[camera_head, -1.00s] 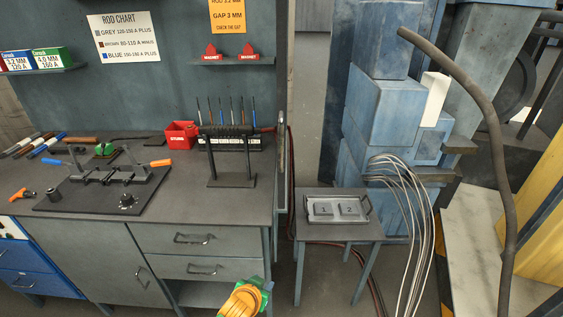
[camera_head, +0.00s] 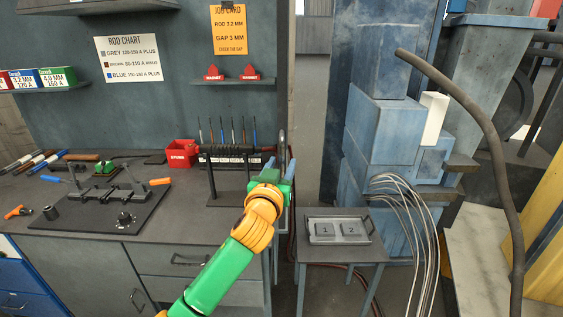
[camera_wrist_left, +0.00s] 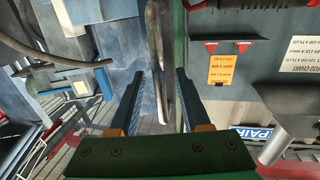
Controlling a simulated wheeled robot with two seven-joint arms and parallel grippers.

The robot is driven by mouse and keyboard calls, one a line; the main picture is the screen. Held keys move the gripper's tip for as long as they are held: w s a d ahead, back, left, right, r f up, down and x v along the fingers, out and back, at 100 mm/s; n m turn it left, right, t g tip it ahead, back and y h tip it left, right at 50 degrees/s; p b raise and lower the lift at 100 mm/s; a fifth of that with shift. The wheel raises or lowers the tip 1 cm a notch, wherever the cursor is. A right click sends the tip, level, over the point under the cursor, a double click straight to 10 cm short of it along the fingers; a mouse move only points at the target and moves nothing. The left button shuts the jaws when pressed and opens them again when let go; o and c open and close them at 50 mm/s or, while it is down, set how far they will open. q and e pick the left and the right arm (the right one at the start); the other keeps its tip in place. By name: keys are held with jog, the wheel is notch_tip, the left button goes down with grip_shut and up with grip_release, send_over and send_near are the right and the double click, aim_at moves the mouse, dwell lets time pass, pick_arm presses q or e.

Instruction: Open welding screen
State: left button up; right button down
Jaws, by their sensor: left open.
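The edge of a grey upright panel (camera_head: 284,70), which may be the welding screen, stands at the right end of the workbench. A vertical metal handle (camera_head: 282,143) shows on it, and in the left wrist view the handle bar (camera_wrist_left: 157,60) runs down the middle. My left gripper (camera_head: 285,163) is at the lower part of the handle, partly hidden by its own wrist. In the left wrist view its fingers (camera_wrist_left: 159,75) are open, one on each side of the bar in the picture. I cannot tell how deep the bar is between them. My right gripper is not in view.
The workbench (camera_head: 190,210) holds a rod rack (camera_head: 232,150), a red box (camera_head: 182,153) and a clamp jig (camera_head: 115,200).

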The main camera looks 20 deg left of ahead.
pick_arm(q)
jog(key=shift+w, duration=0.15)
grip_shut()
dwell(1.4)
